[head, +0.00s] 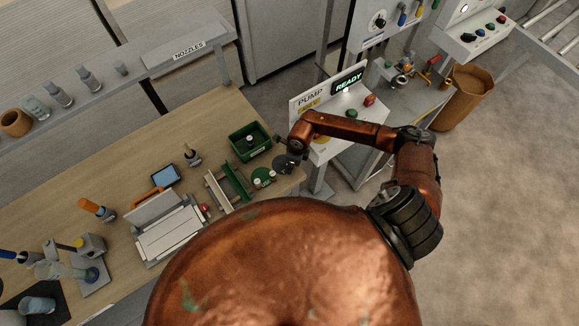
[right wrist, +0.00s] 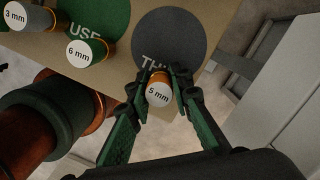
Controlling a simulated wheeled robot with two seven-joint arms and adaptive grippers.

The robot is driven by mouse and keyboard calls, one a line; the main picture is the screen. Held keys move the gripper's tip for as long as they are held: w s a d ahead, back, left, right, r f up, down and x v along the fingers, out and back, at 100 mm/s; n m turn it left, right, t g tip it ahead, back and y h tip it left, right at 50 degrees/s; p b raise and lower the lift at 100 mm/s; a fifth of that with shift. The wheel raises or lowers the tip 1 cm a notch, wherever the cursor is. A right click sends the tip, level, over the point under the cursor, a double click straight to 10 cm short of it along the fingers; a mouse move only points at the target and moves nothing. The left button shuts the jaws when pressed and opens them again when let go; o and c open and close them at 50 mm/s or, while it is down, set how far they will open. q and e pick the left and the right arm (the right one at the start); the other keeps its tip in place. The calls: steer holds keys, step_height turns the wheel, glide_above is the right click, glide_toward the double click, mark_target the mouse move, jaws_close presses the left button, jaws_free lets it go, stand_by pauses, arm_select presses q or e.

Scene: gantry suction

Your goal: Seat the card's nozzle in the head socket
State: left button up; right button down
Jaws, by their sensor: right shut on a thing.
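My right gripper (right wrist: 160,78) is shut around a nozzle with a white cap marked 5 mm (right wrist: 158,94) and an orange band, over the edge of a dark grey disc (right wrist: 168,35). I cannot tell whether the nozzle still touches the disc. A 6 mm nozzle (right wrist: 84,52) with an orange band stands by the green disc lettered USE (right wrist: 92,18). A 3 mm nozzle (right wrist: 18,14) is at the corner. I cannot make out the card or the head socket. My left gripper is out of view.
A green bin (head: 249,142) and a green rail fixture (head: 229,186) stand near the gripper. The pump box (head: 320,112) reads READY, just beyond the bench (head: 125,150).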

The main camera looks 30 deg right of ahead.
steer(key=shift+r, duration=0.15)
steer(key=shift+w+r+b, duration=0.1)
steer(key=shift+r+b, duration=0.35)
steer(key=shift+r, duration=0.1)
steer(key=shift+r+b, duration=0.45)
steer(key=shift+r, duration=0.3)
steer(key=s+d+r+b, duration=0.1)
steer(key=s+r+b, duration=0.2)
steer(key=s+r, duration=0.7)
steer(key=s, duration=0.4)
steer(key=shift+b, duration=0.4)
